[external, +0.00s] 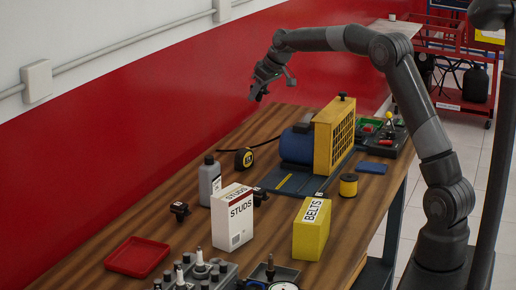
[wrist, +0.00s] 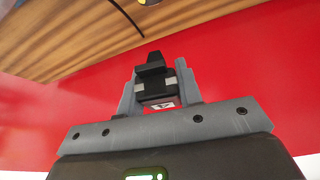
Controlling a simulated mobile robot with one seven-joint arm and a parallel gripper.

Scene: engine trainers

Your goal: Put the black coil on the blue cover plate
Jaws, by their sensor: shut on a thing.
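My gripper (external: 262,82) is raised above the far left side of the table, near the red wall. In the wrist view my gripper (wrist: 157,88) is shut on a black coil (wrist: 152,70), a blocky black part with a small pale label, held between the two grey fingers. In the external view the coil (external: 259,93) shows as a dark shape at the gripper's tip, clear of the table. The blue cover plate (external: 372,167) lies flat on the table to the right of the yellow-guarded machine, with nothing on it and well apart from my gripper.
A yellow guard and blue motor (external: 297,146) stand mid-table on a blue base. A red tray (external: 137,257) lies near left.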

